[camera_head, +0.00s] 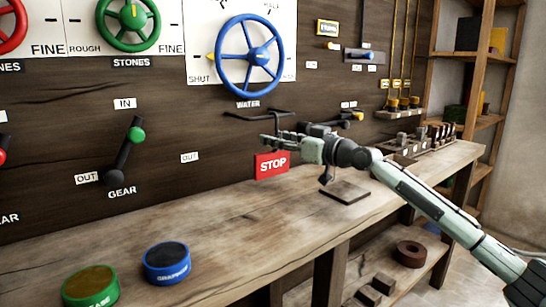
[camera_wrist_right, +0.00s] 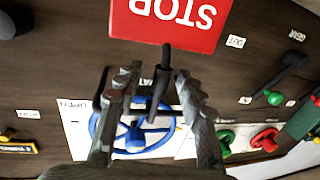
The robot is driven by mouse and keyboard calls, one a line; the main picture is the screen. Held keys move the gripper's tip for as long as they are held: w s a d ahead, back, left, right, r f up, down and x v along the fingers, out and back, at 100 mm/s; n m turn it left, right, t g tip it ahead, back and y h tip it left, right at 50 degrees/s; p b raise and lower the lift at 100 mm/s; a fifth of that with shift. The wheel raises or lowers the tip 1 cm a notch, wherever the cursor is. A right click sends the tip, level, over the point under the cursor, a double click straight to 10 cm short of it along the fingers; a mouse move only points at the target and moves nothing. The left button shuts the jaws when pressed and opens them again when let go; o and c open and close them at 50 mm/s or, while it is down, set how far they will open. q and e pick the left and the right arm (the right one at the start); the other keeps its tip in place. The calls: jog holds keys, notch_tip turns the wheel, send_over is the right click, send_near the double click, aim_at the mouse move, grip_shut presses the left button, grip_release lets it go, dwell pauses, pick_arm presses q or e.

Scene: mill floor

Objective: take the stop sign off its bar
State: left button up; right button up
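The red stop sign (camera_head: 272,164) with white letters is in front of the dark wall, just below my right gripper (camera_head: 272,140). It also shows upside down at the top of the right wrist view (camera_wrist_right: 170,20). A dark bar (camera_head: 258,117) sticks out from the wall above the gripper. In the wrist view a thin dark hanger (camera_wrist_right: 163,75) runs from the sign into the space between the fingers of my right gripper (camera_wrist_right: 158,72). The fingers stand apart, with gaps visible beside the hanger. Whether either finger touches it is unclear. My left gripper is out of view.
A wooden bench (camera_head: 200,220) runs below, with a green tin (camera_head: 91,287) and a blue tin (camera_head: 167,263) at its front left. A blue wheel (camera_head: 250,57) and a green-knobbed gear lever (camera_head: 124,150) are on the wall. A dark plate (camera_head: 345,191) lies under my right wrist.

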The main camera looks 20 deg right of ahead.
jog(key=shift+c, duration=0.2)
grip_shut()
